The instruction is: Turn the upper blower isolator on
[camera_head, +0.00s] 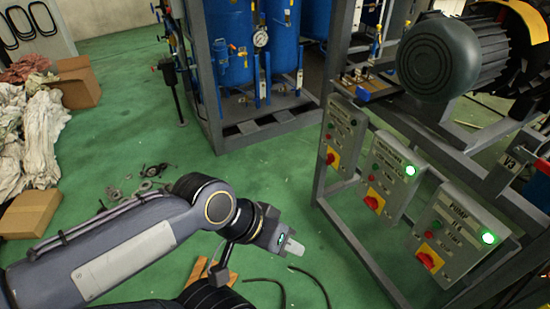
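Three grey isolator boxes are mounted on a grey metal frame at the right. The far box (343,133) has a red knob (330,158) on a yellow plate and no brightly lit lamp. The middle box (394,180) has a red knob (371,203) and a lit green-white lamp (410,170). The near box (458,243), labelled as a pump, has a red knob (426,261) and a lit lamp (488,238). I cannot read which label names the upper blower. My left gripper (291,246) is left of the boxes, apart from them; its finger gap is unclear. My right gripper is out of view.
A large motor (440,60) sits above the boxes on the frame. Blue tanks (228,45) stand in a grey rack at the back. Cardboard boxes (30,213) and cloths (40,130) lie at the left. Green floor (290,165) is open between rack and boxes.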

